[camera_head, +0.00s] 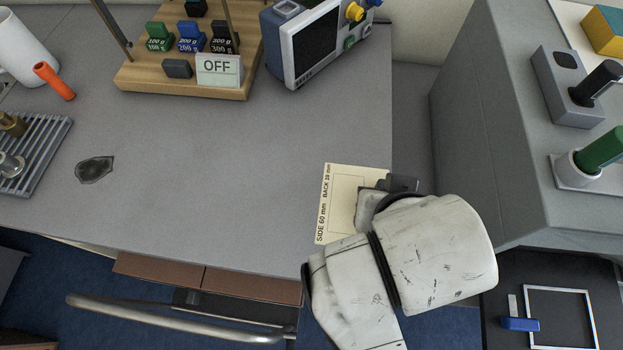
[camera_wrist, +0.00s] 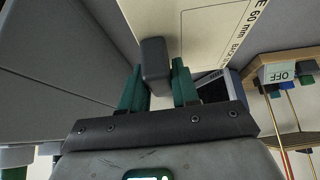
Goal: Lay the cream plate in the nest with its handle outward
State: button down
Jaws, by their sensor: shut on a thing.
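In the head view my white wrist hides most of the gripper and the plate's right part. I cannot tell whether the plate touches the table. I cannot surely identify the nest; a white square outline (camera_head: 562,290) lies on a dark surface at lower right.
A tall grey cabinet (camera_head: 480,130) stands right of the table (camera_head: 240,170). A wooden weight stand (camera_head: 190,82) with an OFF sign and a blue instrument (camera_head: 315,45) are at the back. A dark patch (camera_head: 95,169) and a slatted rack (camera_head: 40,150) lie left. The table's middle is clear.

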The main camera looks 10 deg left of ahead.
aim_at(348, 183)
jog(key=w+a+f, duration=0.1)
jog(key=w+a, duration=0.1)
jog(key=a, duration=0.1)
jog(key=w+a+f, duration=0.1)
jog(key=a, duration=0.1)
jog(key=shift+w+a+f, duration=0.1)
jog(key=shift+w+f, duration=0.15)
jog(key=shift+f, duration=0.1)
jog(key=w+a+f, duration=0.1)
jog(key=f, duration=0.1)
jog(key=w+a+f, duration=0.1)
jog(key=a+f, duration=0.2)
jog(key=f, duration=0.1)
jog(key=shift+w+a, duration=0.25)
jog(key=shift+w, duration=0.15)
jog(key=shift+w+a+f, duration=0.1)
jog(key=shift+a+f, duration=0.05)
jog(key=shift+f, duration=1.6)
jog(key=shift+f, duration=0.1)
jog(key=c, duration=0.8)
grip_release()
jog(key=shift+c, duration=0.2)
jog(key=shift+r, duration=0.3)
jog(key=v, duration=1.1)
jog(key=shift+s+r, duration=0.25)
jog(key=shift+r, duration=0.05)
